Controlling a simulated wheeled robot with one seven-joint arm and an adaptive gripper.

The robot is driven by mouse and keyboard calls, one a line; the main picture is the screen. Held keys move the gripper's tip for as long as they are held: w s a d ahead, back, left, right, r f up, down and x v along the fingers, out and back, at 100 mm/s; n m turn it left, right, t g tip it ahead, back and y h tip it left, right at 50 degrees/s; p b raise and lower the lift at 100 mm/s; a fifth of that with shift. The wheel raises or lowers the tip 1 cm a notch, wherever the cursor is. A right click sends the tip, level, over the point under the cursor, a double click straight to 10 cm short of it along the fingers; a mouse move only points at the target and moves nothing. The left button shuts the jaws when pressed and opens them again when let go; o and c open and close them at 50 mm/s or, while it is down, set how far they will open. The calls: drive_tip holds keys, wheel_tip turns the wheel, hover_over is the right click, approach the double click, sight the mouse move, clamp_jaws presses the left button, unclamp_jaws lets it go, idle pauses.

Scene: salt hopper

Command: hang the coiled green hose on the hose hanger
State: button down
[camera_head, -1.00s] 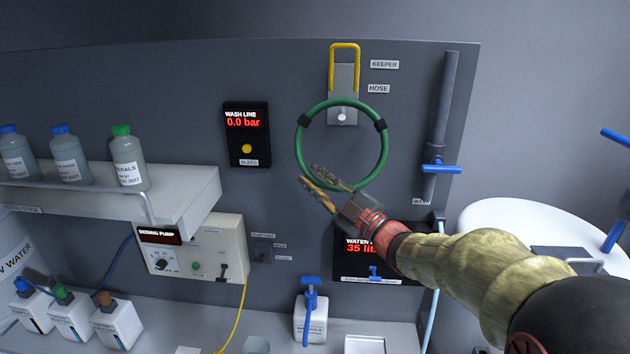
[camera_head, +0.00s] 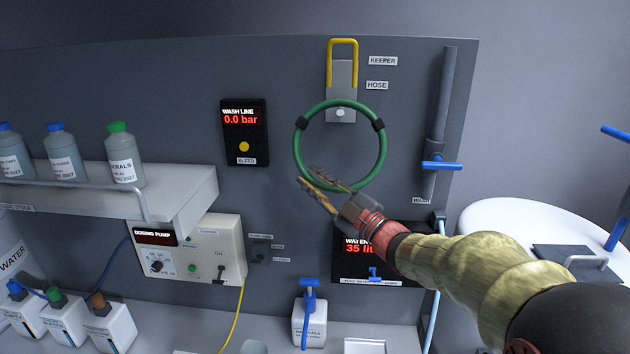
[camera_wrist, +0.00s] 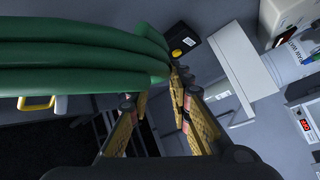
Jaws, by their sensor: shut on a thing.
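The coiled green hose (camera_head: 296,157) is a ring with two black bands, in front of the grey panel. My gripper (camera_head: 325,179) is shut on its lower part. In the wrist view the coil's thick green strands (camera_wrist: 80,52) fill the upper left, at the fingertips (camera_wrist: 160,97). The hose hanger (camera_head: 341,76) is a grey plate with a pale peg (camera_head: 340,114) and a raised yellow keeper (camera_head: 343,42). In the head view the peg appears just inside the ring's top. I cannot tell whether the coil is over the peg or still in front of it.
The wash line display (camera_head: 245,132) is left of the coil; a grey pipe with a blue valve (camera_head: 440,164) is right. The water display (camera_head: 375,262) is below, behind my arm. A shelf with bottles (camera_head: 150,185) juts out at left.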

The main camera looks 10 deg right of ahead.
drive_tip(key=shift+f, duration=0.55)
drive_tip(key=c, duration=2)
unclamp_jaws()
drive_tip(key=shift+a, duration=0.1)
drive_tip(key=o, duration=0.4)
drive_tip(key=shift+r, duration=0.3)
drive_tip(key=shift+o, duration=0.2)
